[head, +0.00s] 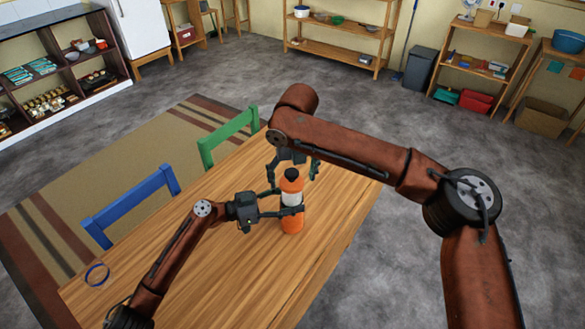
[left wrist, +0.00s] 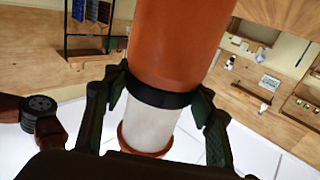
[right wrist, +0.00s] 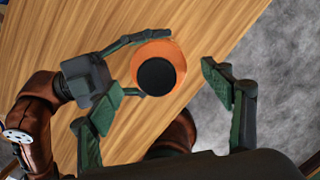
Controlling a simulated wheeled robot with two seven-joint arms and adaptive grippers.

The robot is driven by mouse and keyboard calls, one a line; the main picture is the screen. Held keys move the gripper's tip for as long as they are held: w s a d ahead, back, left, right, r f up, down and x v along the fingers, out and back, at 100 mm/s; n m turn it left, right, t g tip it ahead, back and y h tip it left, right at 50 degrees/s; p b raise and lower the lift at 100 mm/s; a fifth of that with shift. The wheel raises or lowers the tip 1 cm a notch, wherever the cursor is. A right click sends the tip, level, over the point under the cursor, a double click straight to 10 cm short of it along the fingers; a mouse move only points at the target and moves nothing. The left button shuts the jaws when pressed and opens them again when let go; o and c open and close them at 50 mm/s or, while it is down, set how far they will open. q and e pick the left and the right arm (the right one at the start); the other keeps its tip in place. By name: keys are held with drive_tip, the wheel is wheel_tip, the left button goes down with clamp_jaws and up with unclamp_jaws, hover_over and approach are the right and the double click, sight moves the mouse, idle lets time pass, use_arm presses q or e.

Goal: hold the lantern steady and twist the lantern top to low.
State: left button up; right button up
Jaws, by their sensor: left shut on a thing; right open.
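The lantern (head: 291,219) stands upright on the wooden table, with an orange base, a pale middle and an orange upper part. Its black round top (head: 291,174) also shows from above in the right wrist view (right wrist: 157,77). My left gripper (head: 289,201) is shut around the lantern's middle; in the left wrist view its fingers (left wrist: 160,98) press from both sides at a dark band. My right gripper (right wrist: 160,95) is open above the lantern, one finger on each side of the top and apart from it. No setting marks are readable.
A blue chair (head: 130,205) and a green chair (head: 228,136) stand along the table's left side. My right arm reaches across above the table's right side. The tabletop around the lantern is clear.

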drive_tip(key=f, duration=0.4)
drive_tip(key=w+f, duration=0.1)
drive_tip(key=f, duration=0.2)
drive_tip(key=shift+a+f, duration=0.1)
drive_tip(key=c, duration=1.4)
drive_tip(key=shift+o, duration=0.2)
drive_tip(key=shift+n, duration=1.4)
drive_tip(key=shift+n, duration=0.4)
drive_tip(key=shift+n+y, duration=0.4)
drive_tip(key=shift+n, duration=0.6)
